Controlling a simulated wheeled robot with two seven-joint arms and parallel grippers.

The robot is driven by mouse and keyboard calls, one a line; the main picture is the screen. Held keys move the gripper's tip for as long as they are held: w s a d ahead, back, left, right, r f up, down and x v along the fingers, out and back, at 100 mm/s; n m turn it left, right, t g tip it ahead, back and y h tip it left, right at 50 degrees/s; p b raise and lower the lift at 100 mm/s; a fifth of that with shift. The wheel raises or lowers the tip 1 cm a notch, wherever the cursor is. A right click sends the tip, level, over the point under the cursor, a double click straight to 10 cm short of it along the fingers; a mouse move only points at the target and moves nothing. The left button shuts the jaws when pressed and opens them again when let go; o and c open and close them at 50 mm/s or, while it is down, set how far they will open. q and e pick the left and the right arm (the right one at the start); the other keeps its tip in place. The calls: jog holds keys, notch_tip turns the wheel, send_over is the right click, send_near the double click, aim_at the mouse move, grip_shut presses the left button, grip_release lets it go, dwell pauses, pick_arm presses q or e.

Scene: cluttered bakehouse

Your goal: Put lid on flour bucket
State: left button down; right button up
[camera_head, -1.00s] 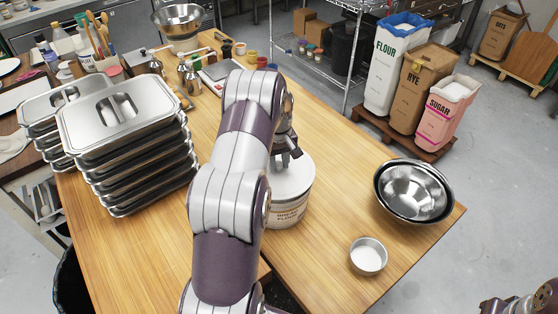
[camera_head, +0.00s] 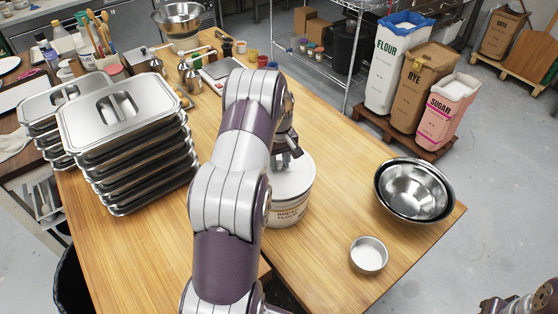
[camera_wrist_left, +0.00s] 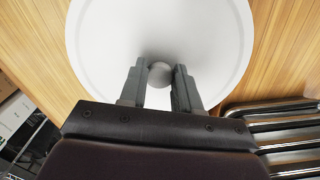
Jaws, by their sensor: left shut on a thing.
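The flour bucket (camera_head: 291,212) is a white tub with a printed label, standing on the wooden table in front of my left arm. The white round lid (camera_head: 294,181) lies over the bucket's top; it fills much of the left wrist view (camera_wrist_left: 205,38). I cannot tell whether it is seated fully on the rim. My left gripper (camera_wrist_left: 160,78) is shut on the lid's round knob (camera_wrist_left: 160,72), one finger on each side. In the head view my left arm hides part of the lid and bucket. My right gripper is not clearly shown; only part of my right arm appears at the lower right corner.
Stacked metal trays with lids (camera_head: 120,125) stand left of my arm. Steel bowls (camera_head: 414,190) and a small round tin (camera_head: 368,254) lie to the right on the table (camera_head: 335,205). A scale (camera_head: 218,75) and small jars sit behind. The wood between bucket and bowls is clear.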

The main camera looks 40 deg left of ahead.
pick_arm(q)
jog(key=shift+f+b, duration=0.55)
jog(key=shift+f, duration=0.35)
jog(key=shift+c, duration=2)
grip_release()
jog(key=shift+r, duration=0.1)
jog(key=shift+r+p, duration=2.85)
jog(key=shift+r, duration=1.1)
